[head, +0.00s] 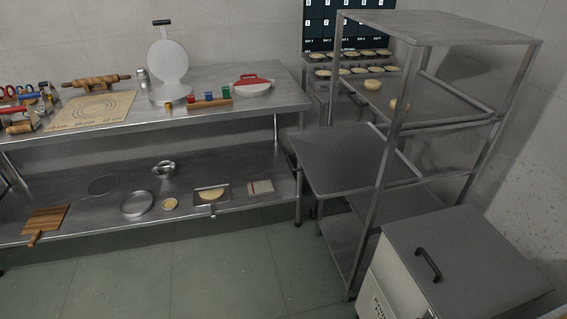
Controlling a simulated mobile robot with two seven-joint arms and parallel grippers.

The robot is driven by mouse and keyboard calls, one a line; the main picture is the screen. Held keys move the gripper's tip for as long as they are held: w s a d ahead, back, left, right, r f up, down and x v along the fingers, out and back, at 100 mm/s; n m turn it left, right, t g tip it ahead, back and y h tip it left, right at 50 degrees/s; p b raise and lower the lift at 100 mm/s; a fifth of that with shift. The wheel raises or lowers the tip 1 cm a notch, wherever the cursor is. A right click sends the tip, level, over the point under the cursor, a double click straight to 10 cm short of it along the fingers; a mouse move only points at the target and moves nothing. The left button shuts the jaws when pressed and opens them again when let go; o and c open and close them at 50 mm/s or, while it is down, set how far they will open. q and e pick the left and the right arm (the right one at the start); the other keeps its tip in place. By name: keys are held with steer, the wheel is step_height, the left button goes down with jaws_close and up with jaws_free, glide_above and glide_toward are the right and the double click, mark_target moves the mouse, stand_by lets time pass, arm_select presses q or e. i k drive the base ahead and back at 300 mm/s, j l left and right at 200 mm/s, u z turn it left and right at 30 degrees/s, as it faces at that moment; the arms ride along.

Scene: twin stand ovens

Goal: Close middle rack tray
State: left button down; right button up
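A metal rack (378,180) with open sides stands at the right of the head view. Its middle tray (335,158) is pulled out to the left, past the rack's front posts, and its visible surface is empty. A lower shelf (343,240) shows under the middle tray. Neither of my grippers is in view.
A steel table (200,114) with a lower shelf stands at the left, holding baking tools such as a rolling pin (96,82) and a wooden board (46,219). A grey-topped box with a black handle (428,264) stands before the rack at the lower right. The green floor (230,275) is clear.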

mark_target(335, 161)
steer(key=i+j+z, duration=0.4)
steer(key=i+j, duration=0.3)
steer(key=i, duration=0.1)
